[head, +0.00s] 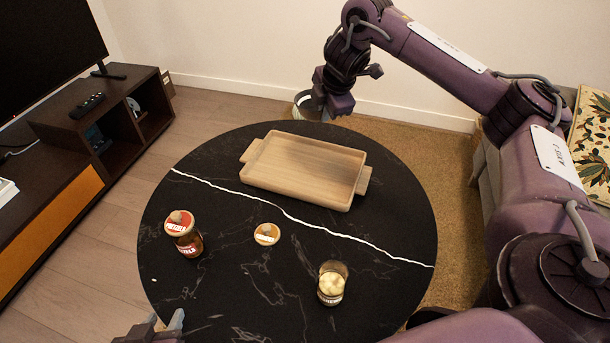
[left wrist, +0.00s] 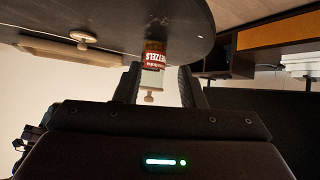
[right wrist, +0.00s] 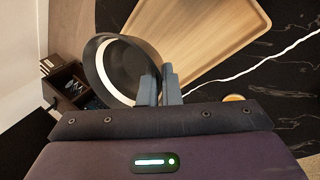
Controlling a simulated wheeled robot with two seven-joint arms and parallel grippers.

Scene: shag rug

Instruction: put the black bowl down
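The black bowl (right wrist: 112,68), with a pale band inside, is at my right gripper (right wrist: 160,86) in the right wrist view. The two fingers are close together over its near rim, shut on it. In the head view the bowl (head: 304,105) hangs beside my right gripper (head: 330,112), at the far edge of the table (head: 215,300), beyond the wooden tray (head: 310,165). The fingers partly hide it. My left gripper (head: 158,328) is low at the front left of the table. In the left wrist view (left wrist: 160,85) its fingers stand apart with nothing gripped.
A pretzel jar (head: 187,240) with a knobbed lid stands at the table's left. A round wooden lid (head: 267,234) lies mid-table, and an open glass jar (head: 332,283) stands front right. The tray is empty. A TV cabinet (head: 95,130) stands left.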

